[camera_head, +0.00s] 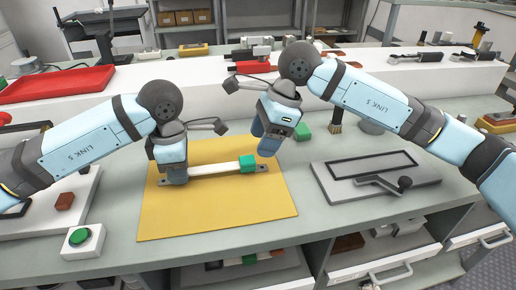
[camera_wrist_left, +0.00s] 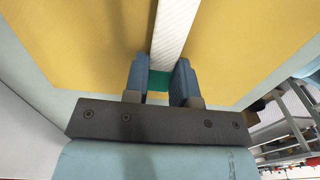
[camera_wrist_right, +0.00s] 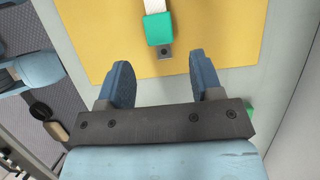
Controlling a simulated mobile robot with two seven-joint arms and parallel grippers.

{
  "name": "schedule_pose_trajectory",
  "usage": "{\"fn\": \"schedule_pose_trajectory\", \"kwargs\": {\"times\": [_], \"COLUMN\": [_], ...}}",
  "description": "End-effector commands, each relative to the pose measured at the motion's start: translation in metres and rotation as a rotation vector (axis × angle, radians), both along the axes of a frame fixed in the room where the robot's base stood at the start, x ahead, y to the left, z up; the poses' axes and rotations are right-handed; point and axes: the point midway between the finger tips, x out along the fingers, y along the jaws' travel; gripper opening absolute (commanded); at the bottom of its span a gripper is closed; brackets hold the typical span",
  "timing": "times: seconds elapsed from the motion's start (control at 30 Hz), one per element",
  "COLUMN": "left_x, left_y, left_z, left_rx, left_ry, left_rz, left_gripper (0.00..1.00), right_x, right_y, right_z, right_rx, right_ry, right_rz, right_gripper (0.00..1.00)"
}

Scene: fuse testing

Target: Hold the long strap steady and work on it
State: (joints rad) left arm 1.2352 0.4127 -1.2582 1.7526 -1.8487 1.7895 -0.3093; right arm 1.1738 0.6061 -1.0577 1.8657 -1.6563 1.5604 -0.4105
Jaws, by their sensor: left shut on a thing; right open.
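The long strap (camera_head: 215,169) is white with green ends and lies across the yellow mat (camera_head: 220,215). Its right green end (camera_head: 247,163) has a metal tab with a hole, also seen in the right wrist view (camera_wrist_right: 166,53). My left gripper (camera_head: 172,176) is shut on the strap's left end; green shows between its fingers in the left wrist view (camera_wrist_left: 158,84). My right gripper (camera_head: 266,141) is open and empty, fingers pointing down, just beyond the right green end and apart from it. The left metal tab is mostly hidden by my left gripper.
A grey plate with a black frame and lever (camera_head: 375,176) lies right of the mat. A green block (camera_head: 302,132) and a brush (camera_head: 336,119) stand behind it. A green button box (camera_head: 83,241) is at the front left. A red tray (camera_head: 55,85) sits at the back left.

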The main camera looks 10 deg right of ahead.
Motion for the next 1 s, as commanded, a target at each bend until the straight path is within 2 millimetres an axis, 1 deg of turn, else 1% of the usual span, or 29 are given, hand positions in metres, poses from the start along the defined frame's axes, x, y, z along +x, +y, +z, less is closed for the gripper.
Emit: {"fn": "schedule_pose_trajectory", "kwargs": {"times": [0.03,0.2,0.3,0.4,0.57,0.87,0.9,0.97,1.0], "left_x": [-0.001,-0.001,-0.001,-0.001,-0.001,-0.001,-0.001,-0.001,-0.001], "left_y": [0.001,0.0,0.0,0.0,0.0,0.0,0.0,0.0,0.0], "left_z": [-0.004,-0.004,-0.004,-0.004,-0.004,-0.004,-0.004,-0.003,-0.003], "left_rx": [0.003,0.003,0.003,0.002,0.002,0.002,0.002,0.001,0.001], "left_ry": [0.005,0.005,0.005,0.005,0.005,0.006,0.005,0.005,0.005], "left_rz": [0.001,0.0,0.0,0.0,-0.001,-0.002,-0.002,-0.002,-0.002], "left_gripper": [0.0,0.0,0.0,0.0,0.0,0.0,0.27,0.41,0.5], "right_x": [0.0,0.0,-0.001,-0.001,-0.001,-0.001,-0.001,-0.001,-0.001], "right_y": [-0.004,-0.019,-0.025,-0.029,-0.031,-0.032,-0.032,-0.032,-0.032], "right_z": [0.011,0.044,0.058,0.068,0.075,0.075,0.075,0.075,0.075], "right_rx": [0.001,0.0,0.001,0.0,0.0,0.0,0.0,0.0,0.0], "right_ry": [-0.003,-0.003,-0.003,-0.002,0.0,0.0,0.0,0.0,0.0], "right_rz": [0.0,-0.001,-0.001,0.0,0.0,0.0,0.0,0.001,0.001], "right_gripper": [0.6,0.6,0.6,0.6,0.6,0.6,0.6,0.6,0.6]}}
